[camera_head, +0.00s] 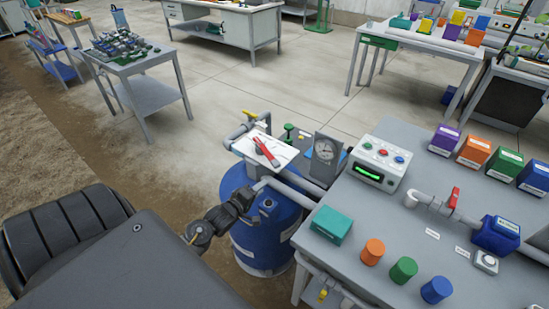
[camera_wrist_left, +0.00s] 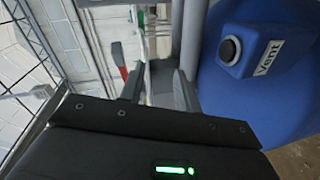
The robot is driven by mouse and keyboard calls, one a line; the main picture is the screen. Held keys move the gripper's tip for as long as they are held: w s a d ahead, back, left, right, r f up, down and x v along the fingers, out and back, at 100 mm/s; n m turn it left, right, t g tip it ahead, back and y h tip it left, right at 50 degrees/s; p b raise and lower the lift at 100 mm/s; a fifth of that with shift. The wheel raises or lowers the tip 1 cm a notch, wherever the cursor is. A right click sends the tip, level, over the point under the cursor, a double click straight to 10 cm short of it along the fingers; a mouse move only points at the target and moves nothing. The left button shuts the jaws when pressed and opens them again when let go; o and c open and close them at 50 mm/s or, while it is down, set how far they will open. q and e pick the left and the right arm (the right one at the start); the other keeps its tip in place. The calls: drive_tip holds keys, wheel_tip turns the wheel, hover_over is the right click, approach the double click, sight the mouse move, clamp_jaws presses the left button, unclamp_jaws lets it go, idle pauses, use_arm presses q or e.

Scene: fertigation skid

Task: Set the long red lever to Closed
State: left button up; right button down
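The long red lever (camera_head: 267,151) lies over a white plate (camera_head: 277,153) above the blue tank (camera_head: 264,237). It points toward the upper left in the head view. In the left wrist view, part of the red lever (camera_wrist_left: 123,73) shows beyond the fingers, left of centre. My left gripper (camera_head: 254,190) is beside the tank top, below the plate in the head view and apart from the lever. In the left wrist view its two fingers (camera_wrist_left: 158,88) stand apart with nothing clearly between them. My right gripper is not in view. Any position marks on the plate are unreadable.
A pipe (camera_head: 288,191) runs beside the plate. The Vent fitting (camera_wrist_left: 243,50) sits on the tank near my gripper. A grey table (camera_head: 355,255) at right holds another, shorter red handle (camera_head: 454,197).

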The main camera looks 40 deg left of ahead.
sight(270, 160)
use_arm(q)
wheel_tip(270, 160, up, 5)
drive_tip(key=w+a+n+t, duration=0.2)
drive_tip(key=a+n, duration=0.1)
drive_tip(key=w+p, duration=0.1)
drive_tip(key=w, duration=0.9)
drive_tip(key=shift+w, duration=0.2)
clamp_jaws()
